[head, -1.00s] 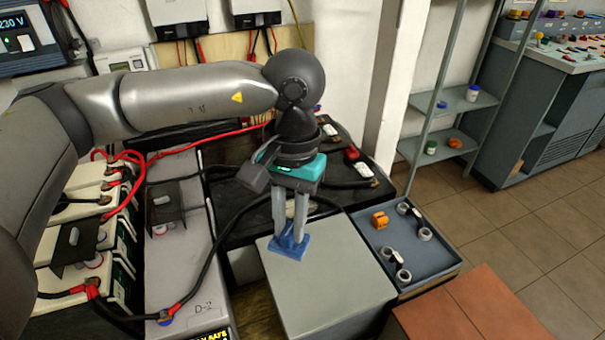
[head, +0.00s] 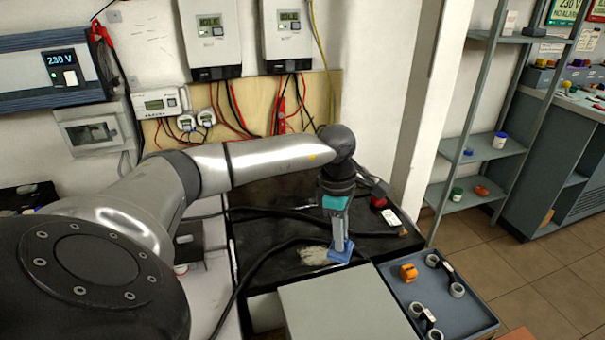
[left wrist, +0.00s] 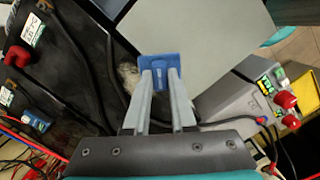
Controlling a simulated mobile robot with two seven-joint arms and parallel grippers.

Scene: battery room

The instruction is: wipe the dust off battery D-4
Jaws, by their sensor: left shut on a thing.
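My left gripper (head: 341,242) is shut on a blue wiping pad (head: 342,254). The pad also shows between the fingertips in the left wrist view (left wrist: 161,66). A pale dust patch (head: 315,257) lies on a black battery top (head: 275,262), just left of the pad. It shows beside the pad in the left wrist view (left wrist: 128,74). The pad is over the battery's front part, near a grey box; I cannot tell whether it touches the top. My right gripper is not in view.
The grey box (head: 340,308) stands in front of the battery. A tray (head: 402,290) with an orange piece and ring-ended links is to its right. Black cables (head: 270,212) cross the battery top. A red cap (head: 378,201) is at its right rear.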

